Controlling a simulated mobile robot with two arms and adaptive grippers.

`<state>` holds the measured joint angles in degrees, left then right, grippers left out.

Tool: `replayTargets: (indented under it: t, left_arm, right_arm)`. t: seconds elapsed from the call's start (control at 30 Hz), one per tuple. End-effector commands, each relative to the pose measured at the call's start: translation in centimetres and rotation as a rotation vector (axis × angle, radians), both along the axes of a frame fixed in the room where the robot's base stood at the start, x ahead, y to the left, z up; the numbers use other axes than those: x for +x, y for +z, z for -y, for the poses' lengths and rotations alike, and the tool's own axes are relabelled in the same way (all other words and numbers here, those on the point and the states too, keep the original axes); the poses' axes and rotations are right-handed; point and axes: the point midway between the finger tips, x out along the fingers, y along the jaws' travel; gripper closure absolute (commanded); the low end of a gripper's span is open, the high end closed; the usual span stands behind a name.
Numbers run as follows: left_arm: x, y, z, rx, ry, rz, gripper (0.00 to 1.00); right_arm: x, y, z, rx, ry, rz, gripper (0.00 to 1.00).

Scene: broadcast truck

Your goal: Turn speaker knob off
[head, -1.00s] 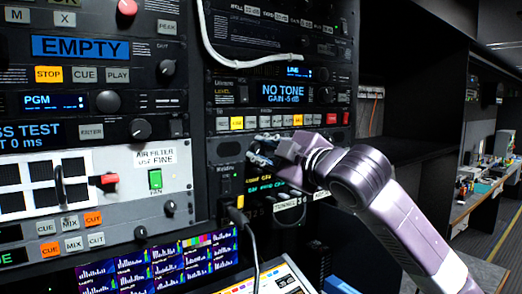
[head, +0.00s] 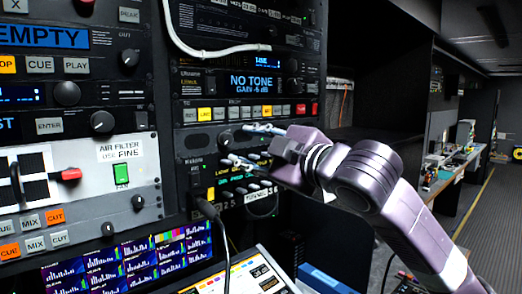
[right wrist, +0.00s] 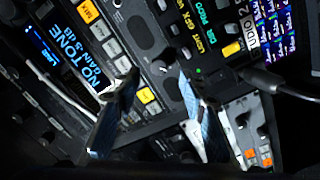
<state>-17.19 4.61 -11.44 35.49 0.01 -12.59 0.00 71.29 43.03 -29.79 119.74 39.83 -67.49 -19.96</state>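A dark round knob (head: 225,139) sits on a black panel (head: 203,142) just below the NO TONE unit; I cannot read a speaker label on it. In the right wrist view a dark knob (right wrist: 158,68) shows between my fingertips, beside a round grille (right wrist: 141,31). My right gripper (head: 240,145) is open and empty in front of this panel, its two fingers well apart, one above the other in the head view. It also shows in the right wrist view (right wrist: 157,75). I cannot tell whether a finger touches the panel. My left gripper is not in view.
The NO TONE display (head: 252,83) and a row of buttons (head: 245,111) are just above. A black cable (head: 222,222) is plugged in below the gripper. A white cable (head: 215,55) hangs above. A green fan switch (head: 121,174) is at left. Open floor lies at far right.

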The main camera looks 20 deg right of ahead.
Motion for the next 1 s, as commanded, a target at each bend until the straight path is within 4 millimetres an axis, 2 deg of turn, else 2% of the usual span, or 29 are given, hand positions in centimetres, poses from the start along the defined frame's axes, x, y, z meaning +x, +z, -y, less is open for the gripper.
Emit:
replayTargets:
  t: [0.1, 0.3, 0.73, 0.87, 1.0]
  left_arm:
    - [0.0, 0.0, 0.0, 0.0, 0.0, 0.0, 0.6]
    - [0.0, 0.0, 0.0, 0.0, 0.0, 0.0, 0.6]
    - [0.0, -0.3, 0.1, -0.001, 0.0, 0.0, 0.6]
    - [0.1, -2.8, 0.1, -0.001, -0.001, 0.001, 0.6]
    - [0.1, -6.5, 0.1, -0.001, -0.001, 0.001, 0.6]
  right_arm:
    - [-2.2, 0.0, 0.9, -0.003, -0.002, 0.001, 0.61]
    - [-4.5, -0.1, 1.7, -0.001, -0.001, -0.002, 0.61]
    - [-4.8, -0.3, 1.7, 0.013, 0.002, -0.002, 0.62]
    - [-3.9, -1.7, 1.1, 0.17, 0.034, 0.007, 0.62]
    - [-2.4, -3.2, 0.6, 0.488, 0.107, 0.022, 0.62]
